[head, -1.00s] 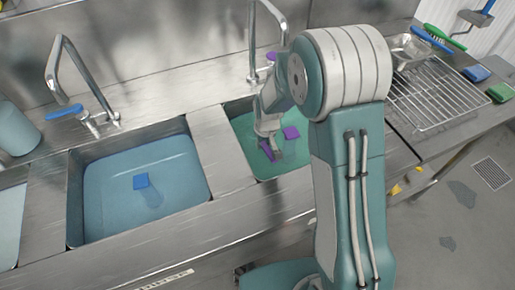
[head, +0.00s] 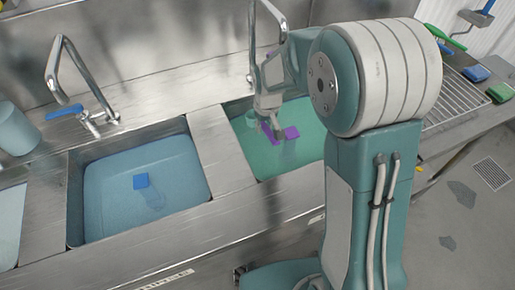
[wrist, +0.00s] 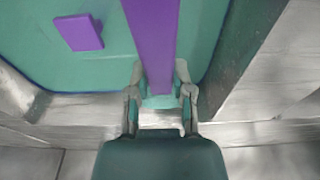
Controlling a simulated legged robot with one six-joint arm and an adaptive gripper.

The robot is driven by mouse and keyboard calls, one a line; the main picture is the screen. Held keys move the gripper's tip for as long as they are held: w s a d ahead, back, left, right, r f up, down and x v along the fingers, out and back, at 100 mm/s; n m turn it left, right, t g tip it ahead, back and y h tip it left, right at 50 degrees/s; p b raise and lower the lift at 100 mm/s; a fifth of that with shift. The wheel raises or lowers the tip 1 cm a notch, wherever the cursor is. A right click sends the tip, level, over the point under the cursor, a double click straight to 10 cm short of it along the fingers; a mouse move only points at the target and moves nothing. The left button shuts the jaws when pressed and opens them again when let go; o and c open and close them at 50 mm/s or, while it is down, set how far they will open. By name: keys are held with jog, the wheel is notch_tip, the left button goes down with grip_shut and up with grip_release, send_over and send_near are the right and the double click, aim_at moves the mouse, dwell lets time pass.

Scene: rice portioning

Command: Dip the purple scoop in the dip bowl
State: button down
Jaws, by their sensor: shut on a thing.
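My gripper (head: 272,130) is over the green-filled basin of the sink. In the wrist view its two fingers (wrist: 160,92) are shut on a long flat purple piece (wrist: 152,35), which I take to be the purple scoop's handle. The scoop's far end is out of the wrist view. In the head view the purple scoop (head: 265,137) shows beside the fingers. A separate purple square (head: 291,133) is in the green basin (head: 262,166); it also shows at left in the wrist view (wrist: 78,33). I cannot make out a separate dip bowl.
A blue-filled basin (head: 105,205) with a blue square (head: 141,181) lies to the left, beyond a steel divider (head: 219,148). Faucets (head: 75,70) stand behind the basins. A wire rack (head: 455,100) is at right, with blue and green blocks beyond it.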

aim_at(264, 125)
jog(key=shift+r, duration=4.45)
